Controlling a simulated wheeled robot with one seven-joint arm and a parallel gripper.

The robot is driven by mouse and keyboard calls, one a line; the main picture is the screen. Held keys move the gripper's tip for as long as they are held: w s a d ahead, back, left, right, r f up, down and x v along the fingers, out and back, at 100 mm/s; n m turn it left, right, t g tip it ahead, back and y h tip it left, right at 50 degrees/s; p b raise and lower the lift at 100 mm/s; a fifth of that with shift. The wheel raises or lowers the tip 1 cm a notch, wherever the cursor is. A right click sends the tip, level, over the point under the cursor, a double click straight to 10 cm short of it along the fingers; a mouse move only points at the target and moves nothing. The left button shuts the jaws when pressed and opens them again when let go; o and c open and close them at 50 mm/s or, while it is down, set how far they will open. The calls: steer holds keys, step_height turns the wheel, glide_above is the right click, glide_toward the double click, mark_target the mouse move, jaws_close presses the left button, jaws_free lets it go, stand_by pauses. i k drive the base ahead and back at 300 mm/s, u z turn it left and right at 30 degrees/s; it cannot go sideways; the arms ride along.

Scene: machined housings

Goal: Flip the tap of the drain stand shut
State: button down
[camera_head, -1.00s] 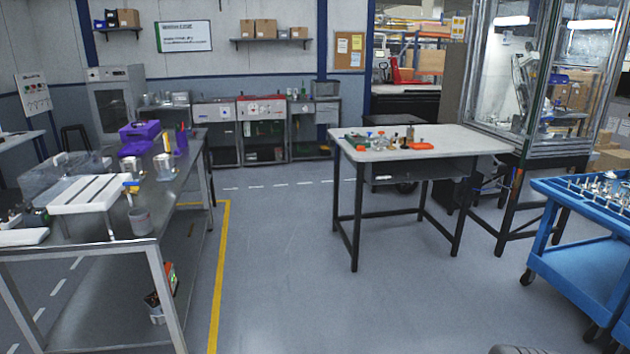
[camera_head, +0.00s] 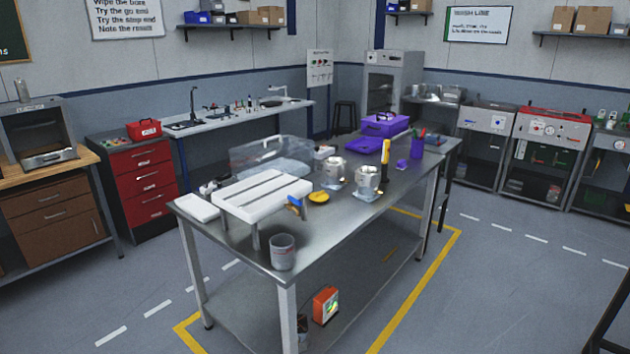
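The drain stand (camera_head: 262,196) is a white slatted rack on short legs at the near left end of the steel table. A small tap with a blue handle (camera_head: 294,203) sits at its right front edge. The view is too small to tell how the tap handle is set. A grey cup (camera_head: 283,251) stands on the table below and in front of the tap. My gripper is not in view.
The steel table (camera_head: 345,222) also holds two machined housings (camera_head: 367,181), a clear cover (camera_head: 272,160), a yellow disc (camera_head: 318,197), a yellow-handled tool (camera_head: 385,152) and a purple case (camera_head: 385,125). Floor is clear at the front right and left.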

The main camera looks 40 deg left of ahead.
mark_target(290, 199)
steer(key=u, duration=0.4)
steer(key=i, duration=1.55)
steer(key=u, duration=1.5)
steer(key=i, duration=0.85)
steer(key=u, duration=1.45)
steer(key=i, duration=0.4)
steer(key=u, duration=0.3)
